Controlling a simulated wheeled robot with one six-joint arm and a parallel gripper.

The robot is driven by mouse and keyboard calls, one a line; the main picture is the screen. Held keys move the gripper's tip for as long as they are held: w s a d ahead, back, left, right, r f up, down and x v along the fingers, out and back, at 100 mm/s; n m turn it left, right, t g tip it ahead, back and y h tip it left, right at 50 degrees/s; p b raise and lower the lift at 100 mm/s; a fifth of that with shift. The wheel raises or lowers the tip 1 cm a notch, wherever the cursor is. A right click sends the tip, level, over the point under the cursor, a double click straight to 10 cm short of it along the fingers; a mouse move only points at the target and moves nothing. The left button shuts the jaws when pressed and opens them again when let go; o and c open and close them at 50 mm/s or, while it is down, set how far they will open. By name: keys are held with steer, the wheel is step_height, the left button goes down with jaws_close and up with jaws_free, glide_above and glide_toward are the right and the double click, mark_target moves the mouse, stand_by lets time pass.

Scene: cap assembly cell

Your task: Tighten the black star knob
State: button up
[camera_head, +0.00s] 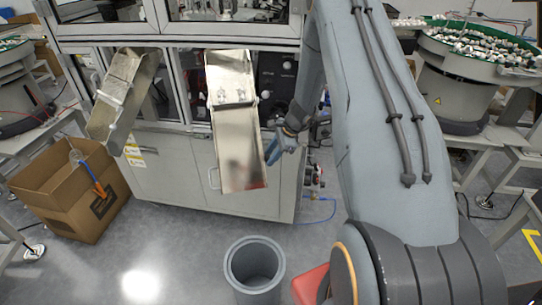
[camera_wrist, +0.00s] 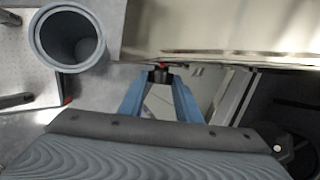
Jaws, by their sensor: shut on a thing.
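The black star knob (camera_wrist: 160,76) shows small in the wrist view, at the lower edge of a metal chute, with a small red spot just above it. My gripper (camera_wrist: 158,82) has its two blue fingers closed in on the knob from both sides. In the head view my gripper (camera_head: 273,154) is at the right side of the middle metal chute (camera_head: 237,150). The knob is hidden there behind my fingers and wrist. I cannot tell how far the knob is screwed in.
A second metal chute (camera_head: 122,95) hangs at the left, above an open cardboard box (camera_head: 70,190). A grey round bin (camera_head: 254,266) stands on the floor below the middle chute; it also shows in the wrist view (camera_wrist: 42,40). The machine cabinet (camera_head: 170,180) is close behind my gripper.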

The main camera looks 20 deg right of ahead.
steer(key=shift+w+m+g+y+b, duration=0.3)
steer(key=shift+g+b, duration=0.55)
steer(key=shift+g, duration=0.25)
steer(key=shift+w+m+g+y+b, duration=0.25)
steer(key=shift+g+b, duration=0.55)
steer(key=shift+g, duration=0.3)
steer(key=shift+r, duration=0.1)
steer(key=o, duration=1.1)
steer(key=shift+c, duration=0.2)
steer(key=shift+s+d, duration=0.1)
